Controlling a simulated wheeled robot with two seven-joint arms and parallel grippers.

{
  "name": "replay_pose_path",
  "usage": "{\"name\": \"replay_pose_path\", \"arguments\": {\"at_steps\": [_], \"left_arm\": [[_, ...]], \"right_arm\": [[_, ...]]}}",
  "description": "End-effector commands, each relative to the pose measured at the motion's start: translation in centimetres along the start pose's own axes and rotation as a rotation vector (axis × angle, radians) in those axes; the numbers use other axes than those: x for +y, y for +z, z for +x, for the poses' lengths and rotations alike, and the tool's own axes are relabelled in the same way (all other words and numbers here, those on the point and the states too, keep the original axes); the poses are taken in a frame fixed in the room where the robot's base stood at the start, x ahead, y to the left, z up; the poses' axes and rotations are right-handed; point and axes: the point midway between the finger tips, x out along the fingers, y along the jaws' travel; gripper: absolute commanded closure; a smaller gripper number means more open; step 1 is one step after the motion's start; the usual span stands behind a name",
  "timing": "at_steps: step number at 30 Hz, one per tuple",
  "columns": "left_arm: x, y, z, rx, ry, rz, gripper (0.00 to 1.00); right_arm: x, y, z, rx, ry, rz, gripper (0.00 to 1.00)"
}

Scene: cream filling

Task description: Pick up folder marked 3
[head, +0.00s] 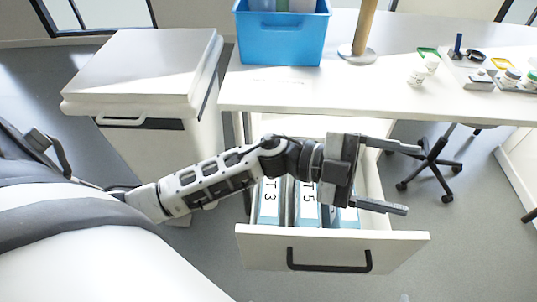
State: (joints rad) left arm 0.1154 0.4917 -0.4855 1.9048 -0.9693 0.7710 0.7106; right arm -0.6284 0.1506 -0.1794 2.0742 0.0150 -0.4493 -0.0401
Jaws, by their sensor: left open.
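The folder marked 3 (269,205) stands in an open drawer (333,250), its label reading "T 3" and its spine facing up. It is the leftmost folder I can see there, and my left wrist hides its far end. A folder marked 5 (308,205) stands to its right, and part of another folder shows further right. My left gripper (412,180) is open and empty, above the drawer's right side with its fingers pointing right. It is apart from the folder marked 3. My right gripper is not in view.
A white desk (290,90) stands behind the drawer, with a blue bin (282,38), a wooden post (364,28) and small bottles (416,76) on it. A white cabinet (145,70) is at the left. An office chair base (432,162) stands at the right.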

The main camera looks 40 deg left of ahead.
Motion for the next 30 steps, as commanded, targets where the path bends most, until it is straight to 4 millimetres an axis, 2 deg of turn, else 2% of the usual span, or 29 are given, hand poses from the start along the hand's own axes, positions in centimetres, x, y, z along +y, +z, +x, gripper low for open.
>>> {"name": "replay_pose_path", "arguments": {"at_steps": [1, 2, 3, 5, 7, 9, 12, 13, 16, 19, 30], "left_arm": [[3.5, 1.4, -1.0, 0.042, 0.243, 0.108, 0.29], [5.1, 2.0, -1.9, 0.044, 0.391, 0.153, 0.29], [6.9, 3.4, -3.7, 0.020, 0.583, 0.199, 0.29], [8.4, 5.9, -7.2, -0.071, 0.849, 0.249, 0.29], [8.5, 8.8, -11.9, -0.233, 1.107, 0.277, 0.29], [7.4, 11.0, -16.3, -0.418, 1.297, 0.279, 0.29], [5.0, 12.4, -21.1, -0.654, 1.459, 0.259, 0.29], [4.4, 12.6, -22.1, -0.709, 1.488, 0.252, 0.29], [3.1, 12.8, -24.3, -0.830, 1.542, 0.231, 0.29], [3.6, 13.4, -25.1, -0.867, 1.559, 0.220, 0.29], [9.4, 17.9, -26.5, -0.860, 1.557, 0.222, 0.29]], "right_arm": [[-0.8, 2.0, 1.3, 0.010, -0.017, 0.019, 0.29], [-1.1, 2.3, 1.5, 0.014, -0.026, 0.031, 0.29], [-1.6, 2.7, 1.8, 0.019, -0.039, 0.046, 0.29], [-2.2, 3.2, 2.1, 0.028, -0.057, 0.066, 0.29], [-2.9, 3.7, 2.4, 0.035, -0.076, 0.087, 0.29], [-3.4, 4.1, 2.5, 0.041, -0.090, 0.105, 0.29], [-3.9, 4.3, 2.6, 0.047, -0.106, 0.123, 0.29], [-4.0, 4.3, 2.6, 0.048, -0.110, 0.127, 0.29], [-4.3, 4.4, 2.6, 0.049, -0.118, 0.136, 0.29], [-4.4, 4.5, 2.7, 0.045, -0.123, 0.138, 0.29], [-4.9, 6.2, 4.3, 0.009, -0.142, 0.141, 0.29]]}}
